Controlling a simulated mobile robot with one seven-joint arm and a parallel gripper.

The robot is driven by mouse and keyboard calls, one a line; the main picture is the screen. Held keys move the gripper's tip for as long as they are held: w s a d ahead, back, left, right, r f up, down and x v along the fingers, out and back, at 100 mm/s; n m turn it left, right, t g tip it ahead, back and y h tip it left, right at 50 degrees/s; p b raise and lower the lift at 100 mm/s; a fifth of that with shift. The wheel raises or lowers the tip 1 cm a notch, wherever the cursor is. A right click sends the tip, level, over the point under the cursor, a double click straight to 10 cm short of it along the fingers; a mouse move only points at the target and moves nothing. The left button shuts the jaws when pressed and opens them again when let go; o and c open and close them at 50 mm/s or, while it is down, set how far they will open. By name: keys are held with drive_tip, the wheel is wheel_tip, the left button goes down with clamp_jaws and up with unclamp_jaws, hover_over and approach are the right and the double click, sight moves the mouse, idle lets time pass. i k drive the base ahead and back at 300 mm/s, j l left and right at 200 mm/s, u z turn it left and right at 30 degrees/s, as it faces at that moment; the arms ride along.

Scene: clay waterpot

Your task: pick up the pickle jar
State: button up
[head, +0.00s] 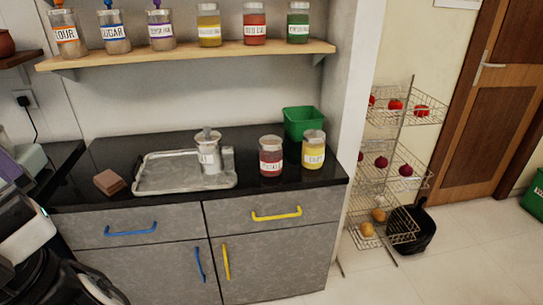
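A jar with dark red contents (271,157) stands upright on the black counter, right of the tray. Its white label seems to begin with "PICK", but the print is too small to read surely. A jar with yellow contents and a white label (313,150) stands close to its right, apart from it. My gripper is not in view; white and black parts at the lower left may be mine.
A silver tray (160,176) on the counter (245,197) holds a pale lidded container (208,158). A brown block (109,183) lies to its left. A green bin (302,121) stands behind the jars. A shelf (190,53) with several jars hangs above. A wire rack (406,118) stands right.

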sight(270, 148)
drive_tip(key=i+j+z, duration=0.3)
drive_tip(key=i, duration=0.35)
drive_tip(key=i+j+z, duration=0.35)
drive_tip(key=i+j, duration=0.25)
